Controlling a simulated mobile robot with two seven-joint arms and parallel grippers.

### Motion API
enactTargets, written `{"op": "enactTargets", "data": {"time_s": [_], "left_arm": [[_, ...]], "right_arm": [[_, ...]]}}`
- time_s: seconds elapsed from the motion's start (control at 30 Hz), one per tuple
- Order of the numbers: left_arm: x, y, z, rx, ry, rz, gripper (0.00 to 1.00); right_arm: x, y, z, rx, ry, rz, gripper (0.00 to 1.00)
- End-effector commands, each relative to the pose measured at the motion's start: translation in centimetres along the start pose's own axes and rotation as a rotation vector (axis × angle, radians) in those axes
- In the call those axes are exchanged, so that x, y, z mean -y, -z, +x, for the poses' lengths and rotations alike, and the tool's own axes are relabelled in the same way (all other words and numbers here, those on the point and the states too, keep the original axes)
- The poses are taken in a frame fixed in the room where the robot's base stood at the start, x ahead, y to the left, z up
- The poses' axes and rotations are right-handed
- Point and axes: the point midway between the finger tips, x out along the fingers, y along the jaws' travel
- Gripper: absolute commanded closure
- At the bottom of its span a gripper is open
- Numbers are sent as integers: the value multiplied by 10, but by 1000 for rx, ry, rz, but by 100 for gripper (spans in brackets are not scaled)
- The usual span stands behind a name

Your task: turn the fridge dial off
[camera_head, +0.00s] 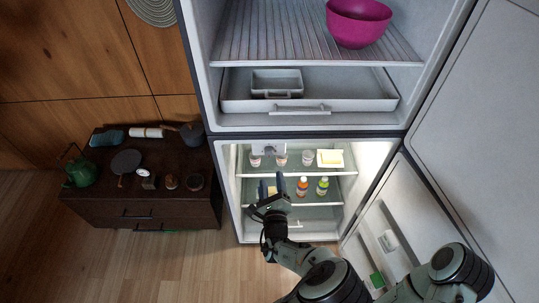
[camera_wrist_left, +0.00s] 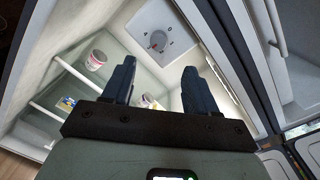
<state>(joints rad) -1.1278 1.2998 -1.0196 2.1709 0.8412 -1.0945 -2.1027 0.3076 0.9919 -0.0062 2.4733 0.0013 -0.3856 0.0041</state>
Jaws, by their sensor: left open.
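In the head view the panel (camera_head: 268,148) shows at the top of the lit lower compartment, too small to read. My left gripper (camera_head: 270,188) is open and empty in front of this compartment, below the panel. In the left wrist view its two fingers (camera_wrist_left: 156,75) stand apart, with the dial beyond and between their tips. They appear apart from the dial. My right gripper is not in view.
The open lower door (camera_head: 385,220) stands to the right. A magenta bowl (camera_head: 358,22) sits in the upper compartment. A dark cabinet (camera_head: 150,210) stands left.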

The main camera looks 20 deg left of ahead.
Motion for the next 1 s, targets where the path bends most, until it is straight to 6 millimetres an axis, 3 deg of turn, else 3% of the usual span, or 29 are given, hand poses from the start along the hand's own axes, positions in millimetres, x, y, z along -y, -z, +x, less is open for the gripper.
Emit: {"op": "enactTargets", "data": {"time_s": [0.2, 0.43, 0.6, 0.93, 1.0], "left_arm": [[0, -3, 50, 3, -2, -3, 42], [0, -2, 89, 0, -3, -2, 42], [0, -1, 103, 0, -2, -2, 42], [0, 0, 105, -2, -2, -2, 42], [0, 0, 105, -2, -2, -2, 65]], "right_arm": [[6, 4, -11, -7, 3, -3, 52], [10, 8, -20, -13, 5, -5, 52], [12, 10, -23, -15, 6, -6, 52], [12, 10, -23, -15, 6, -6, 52], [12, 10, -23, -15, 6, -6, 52]]}}
